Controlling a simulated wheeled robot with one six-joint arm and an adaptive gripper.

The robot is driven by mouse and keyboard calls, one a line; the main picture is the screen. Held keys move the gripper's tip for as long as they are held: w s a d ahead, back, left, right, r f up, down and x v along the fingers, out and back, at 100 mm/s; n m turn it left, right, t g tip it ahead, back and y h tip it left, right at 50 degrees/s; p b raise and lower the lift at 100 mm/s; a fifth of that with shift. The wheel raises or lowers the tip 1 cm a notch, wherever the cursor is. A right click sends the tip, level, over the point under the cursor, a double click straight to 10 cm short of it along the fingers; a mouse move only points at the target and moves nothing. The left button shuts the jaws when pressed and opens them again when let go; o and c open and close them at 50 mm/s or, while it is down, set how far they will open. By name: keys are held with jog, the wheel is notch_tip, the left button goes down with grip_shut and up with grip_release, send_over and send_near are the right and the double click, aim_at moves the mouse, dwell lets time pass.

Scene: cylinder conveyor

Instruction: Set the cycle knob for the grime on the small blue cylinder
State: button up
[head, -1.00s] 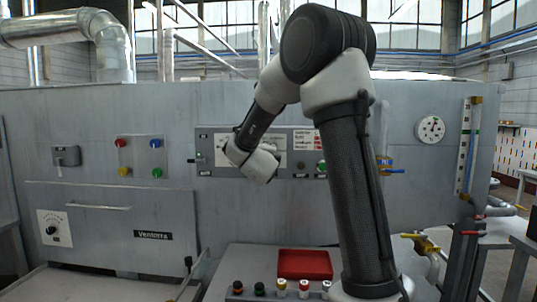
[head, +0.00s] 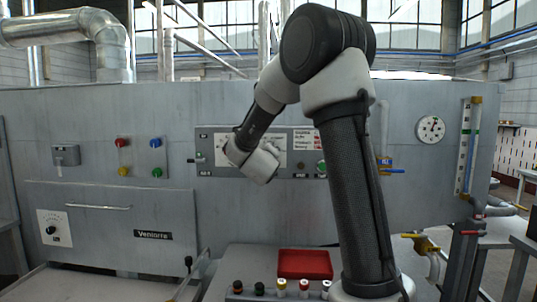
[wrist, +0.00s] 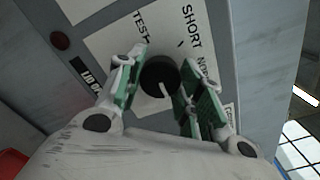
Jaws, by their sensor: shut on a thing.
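The cycle knob (wrist: 160,75) is round and black with a white pointer line. It sits on a white dial plate (wrist: 103,46) with the printed words TEST and SHORT, and further words partly covered by a finger. My gripper (wrist: 163,88) has its green-padded fingers on either side of the knob and is shut on it. The pointer line runs towards the bottom of the wrist view, between the fingers. In the head view my arm's end hides the knob in front of the grey control panel (head: 205,150). I cannot make out a small blue cylinder.
A red tray (head: 305,265) lies on the bench below, behind a row of several small coloured-top items, the rightmost partly hidden by my arm. Four coloured buttons, a lower dial (head: 52,230) and a round gauge (head: 430,129) are on the machine front.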

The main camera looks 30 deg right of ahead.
jog(key=shift+f, duration=0.1)
jog(key=o, duration=1)
jog(key=shift+o, duration=0.2)
jog(key=shift+s+a, duration=0.1)
jog(key=v, duration=1.2)
